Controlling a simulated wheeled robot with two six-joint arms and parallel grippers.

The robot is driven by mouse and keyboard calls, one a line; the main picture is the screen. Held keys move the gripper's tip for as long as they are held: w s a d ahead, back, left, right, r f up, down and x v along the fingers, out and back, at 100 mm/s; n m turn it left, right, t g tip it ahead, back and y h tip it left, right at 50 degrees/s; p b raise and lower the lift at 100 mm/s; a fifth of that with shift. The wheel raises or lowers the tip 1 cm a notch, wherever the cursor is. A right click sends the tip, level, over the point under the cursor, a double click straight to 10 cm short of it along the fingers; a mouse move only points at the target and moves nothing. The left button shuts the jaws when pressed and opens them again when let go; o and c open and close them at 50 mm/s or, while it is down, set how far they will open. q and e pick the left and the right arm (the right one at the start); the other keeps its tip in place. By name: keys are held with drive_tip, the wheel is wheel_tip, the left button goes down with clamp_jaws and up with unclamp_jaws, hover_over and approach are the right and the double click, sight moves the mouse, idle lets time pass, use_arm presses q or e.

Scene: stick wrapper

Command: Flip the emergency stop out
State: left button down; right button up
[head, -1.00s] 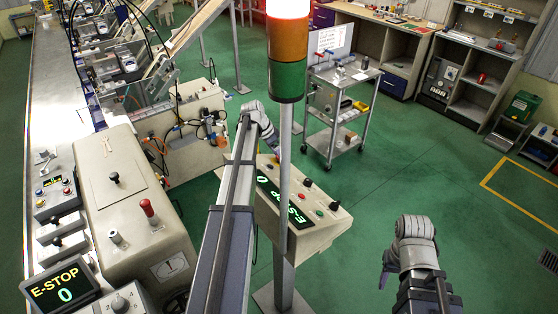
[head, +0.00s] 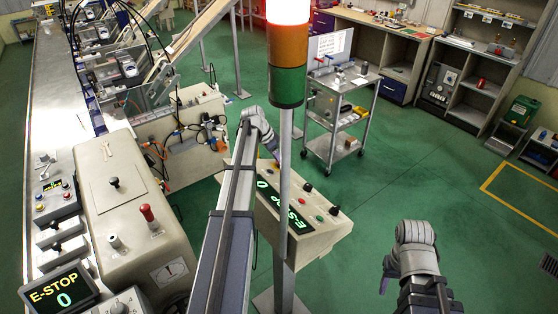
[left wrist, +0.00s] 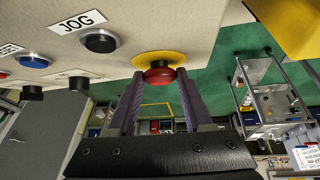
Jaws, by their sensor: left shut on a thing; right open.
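The emergency stop is a red mushroom button (left wrist: 158,77) on a yellow ring (left wrist: 158,59), at the edge of a beige panel in the left wrist view. My left gripper (left wrist: 159,88) has one finger on each side of the red button and is shut on it. In the head view the left arm reaches to the far side of the beige console (head: 310,238), and its wrist largely hides the stop. The console display reads E-STOP 0. My right gripper (head: 388,274) is open and empty at the lower right, away from the console.
A stack-light pole (head: 285,190) stands in front of the console, close to my left arm. A second E-STOP 0 display (head: 60,290) is at the lower left. A metal trolley (head: 340,95) stands behind; green floor is free at right.

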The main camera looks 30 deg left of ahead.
idle(0.4)
use_arm(q)
drive_tip(key=shift+w+d+r+p, duration=0.1)
drive_tip(key=shift+w+r+p, duration=0.2)
drive_tip(key=shift+r+p, duration=0.45)
drive_tip(key=shift+f, duration=0.15)
drive_tip(key=shift+c, duration=1.5)
unclamp_jaws()
drive_tip(key=p+v, duration=0.7)
drive_tip(key=shift+r, duration=0.35)
